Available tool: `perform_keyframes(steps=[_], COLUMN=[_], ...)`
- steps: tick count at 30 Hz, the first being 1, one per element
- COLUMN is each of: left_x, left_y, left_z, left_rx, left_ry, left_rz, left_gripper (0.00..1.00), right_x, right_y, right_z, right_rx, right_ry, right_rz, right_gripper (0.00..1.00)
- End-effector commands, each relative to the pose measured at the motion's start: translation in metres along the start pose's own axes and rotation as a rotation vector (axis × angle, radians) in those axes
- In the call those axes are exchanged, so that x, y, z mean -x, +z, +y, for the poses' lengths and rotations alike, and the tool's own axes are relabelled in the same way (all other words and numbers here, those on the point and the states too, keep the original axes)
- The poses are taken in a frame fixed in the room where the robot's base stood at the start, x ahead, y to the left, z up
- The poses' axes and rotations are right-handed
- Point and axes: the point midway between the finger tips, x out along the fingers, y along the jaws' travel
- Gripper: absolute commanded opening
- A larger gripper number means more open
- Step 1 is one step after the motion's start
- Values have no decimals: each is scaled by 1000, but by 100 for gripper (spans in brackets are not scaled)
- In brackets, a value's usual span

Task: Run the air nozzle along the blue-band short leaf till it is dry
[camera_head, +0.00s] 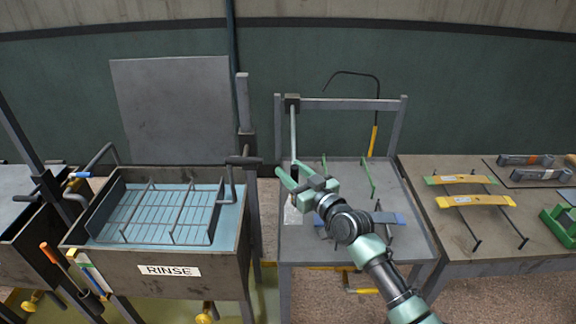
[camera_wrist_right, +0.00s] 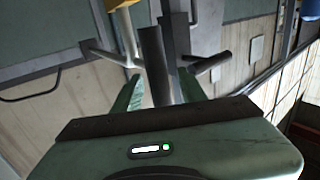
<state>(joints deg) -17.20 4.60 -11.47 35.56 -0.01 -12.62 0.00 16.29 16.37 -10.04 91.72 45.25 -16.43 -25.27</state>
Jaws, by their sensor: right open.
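The blue-band short leaf (camera_head: 386,218) lies on the drying table at the middle, partly hidden behind my right arm. My right gripper (camera_head: 287,172) is open at the table's left side, by a pale tube (camera_head: 293,132) hanging from a dark block on the frame. In the wrist view, its green fingers (camera_wrist_right: 158,92) stand on either side of a dark grey cylinder (camera_wrist_right: 153,62); I cannot tell whether they touch it. This may be the air nozzle's handle. My left gripper is not in view.
The RINSE tank (camera_head: 168,271) with a wire rack (camera_head: 160,212) stands at left.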

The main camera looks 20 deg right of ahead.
Motion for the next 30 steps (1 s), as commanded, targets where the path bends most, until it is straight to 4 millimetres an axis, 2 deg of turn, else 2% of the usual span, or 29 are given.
perform_keyframes(steps=[6,14,15,19,20,30], left_x=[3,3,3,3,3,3], left_y=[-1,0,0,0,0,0], left_z=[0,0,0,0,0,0], left_rx=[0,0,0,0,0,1], left_ry=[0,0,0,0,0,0], left_rz=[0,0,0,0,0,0], left_gripper=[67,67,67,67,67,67], right_x=[-17,-19,-19,-19,-19,-18], right_y=[0,1,1,1,1,1], right_z=[0,0,0,0,0,0], right_rx=[0,0,0,0,0,0], right_ry=[0,0,0,0,0,0], right_rz=[-1,-1,-1,-1,-1,-1], right_gripper=[41,41,39,2,0,0])
